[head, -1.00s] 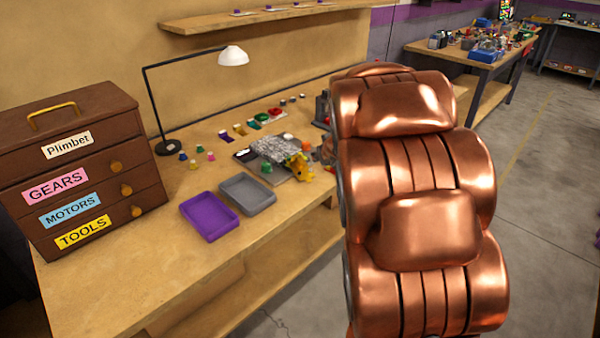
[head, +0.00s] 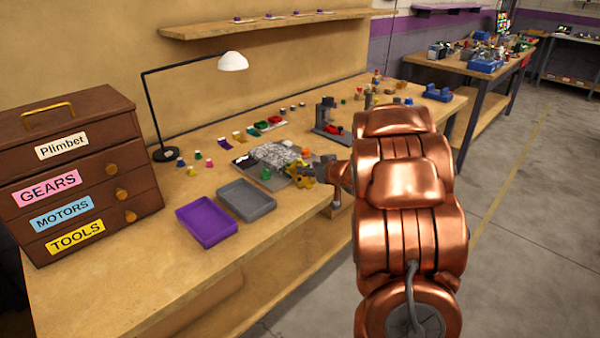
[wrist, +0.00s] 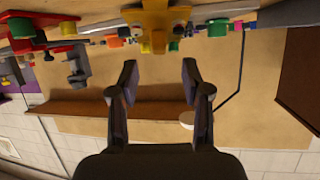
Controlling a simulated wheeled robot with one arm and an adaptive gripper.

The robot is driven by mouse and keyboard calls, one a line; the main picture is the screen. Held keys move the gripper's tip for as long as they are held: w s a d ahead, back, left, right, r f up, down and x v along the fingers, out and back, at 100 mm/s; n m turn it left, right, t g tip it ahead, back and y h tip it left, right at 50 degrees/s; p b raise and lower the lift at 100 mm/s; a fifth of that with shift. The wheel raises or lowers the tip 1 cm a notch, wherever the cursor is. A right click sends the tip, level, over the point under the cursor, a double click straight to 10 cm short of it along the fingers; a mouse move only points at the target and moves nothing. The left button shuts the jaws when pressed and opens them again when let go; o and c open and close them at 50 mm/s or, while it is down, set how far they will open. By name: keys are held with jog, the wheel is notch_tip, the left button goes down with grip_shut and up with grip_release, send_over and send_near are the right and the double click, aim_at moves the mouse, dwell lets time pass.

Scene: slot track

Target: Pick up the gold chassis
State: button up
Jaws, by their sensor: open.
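A flat, mustard-gold piece (head: 238,137) lies in a row of coloured pieces toward the back of the bench. It looks like the gold chassis, but it is small here. A chunkier yellow-gold object (head: 301,173) stands at the near right of the grey mat; I cannot rule out that it is the chassis. My gripper (head: 318,171) is right beside that object in the head view, its tips partly unclear. In the upside-down wrist view my gripper (wrist: 159,70) is open, with nothing between its fingers. A yellow-gold object (wrist: 155,24) shows beyond the fingertips there, apparently untouched.
Purple (head: 207,221) and grey (head: 247,200) trays lie at the bench front. A wooden drawer chest (head: 75,165) and a desk lamp (head: 233,61) stand to the left. A dark press-like stand (head: 329,118) is behind my gripper. Small coloured parts surround the mat.

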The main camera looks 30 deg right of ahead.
jog(key=shift+x, duration=2.5)
grip_shut()
